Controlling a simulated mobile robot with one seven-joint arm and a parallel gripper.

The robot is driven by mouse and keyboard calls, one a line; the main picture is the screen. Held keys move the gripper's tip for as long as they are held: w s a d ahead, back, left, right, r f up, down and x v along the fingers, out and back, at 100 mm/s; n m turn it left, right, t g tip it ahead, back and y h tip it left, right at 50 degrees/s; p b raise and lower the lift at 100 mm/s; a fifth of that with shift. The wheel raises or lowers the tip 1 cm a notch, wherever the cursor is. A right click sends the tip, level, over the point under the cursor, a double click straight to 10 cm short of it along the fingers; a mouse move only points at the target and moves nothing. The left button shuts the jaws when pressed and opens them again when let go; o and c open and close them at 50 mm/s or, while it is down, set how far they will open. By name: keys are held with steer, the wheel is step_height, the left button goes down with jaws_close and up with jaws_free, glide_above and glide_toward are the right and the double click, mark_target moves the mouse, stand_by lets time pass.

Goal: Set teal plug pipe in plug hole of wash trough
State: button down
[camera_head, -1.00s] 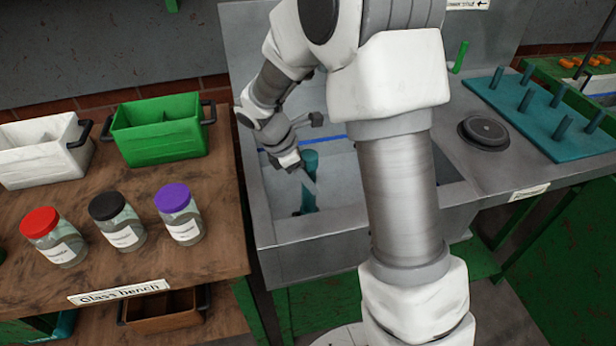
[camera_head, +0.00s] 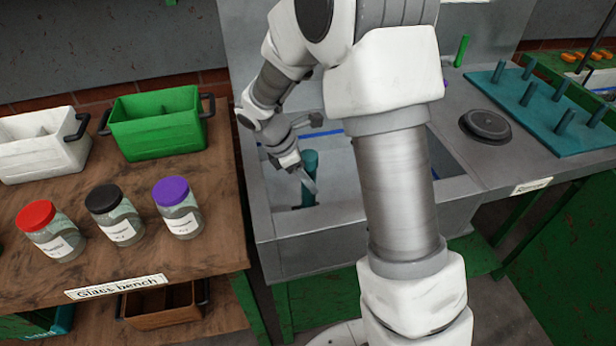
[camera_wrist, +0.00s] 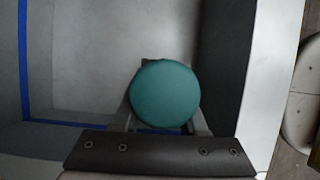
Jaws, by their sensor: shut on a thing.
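The teal plug pipe (camera_head: 309,163) stands upright inside the grey wash trough (camera_head: 322,223), near its left front part. My gripper (camera_head: 308,178) is at the pipe, shut on it. In the wrist view the round teal top of the pipe (camera_wrist: 165,94) lies between my gripper's fingers (camera_wrist: 166,122). The pipe's lower end is hard to see. The plug hole is hidden, so I cannot tell whether the pipe sits in it. My arm covers much of the trough in the head view.
A blue line (camera_head: 322,134) runs along the trough's inner wall. A round dark disc (camera_head: 486,125) and a teal peg board (camera_head: 540,108) are on the right. The bench at left holds three jars, a green crate (camera_head: 158,124) and a white crate (camera_head: 42,146).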

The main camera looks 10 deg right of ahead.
steer(key=shift+f+b, duration=0.35)
steer(key=shift+f, duration=0.4)
steer(key=shift+f+b, duration=0.3)
steer(key=shift+f, duration=0.45)
stand_by(0.7)
steer(key=shift+c, duration=1.8)
jaws_free()
steer(key=p+v, duration=0.4)
steer(key=v, duration=1.3)
steer(key=shift+r, duration=0.2)
steer(key=shift+a, duration=0.15)
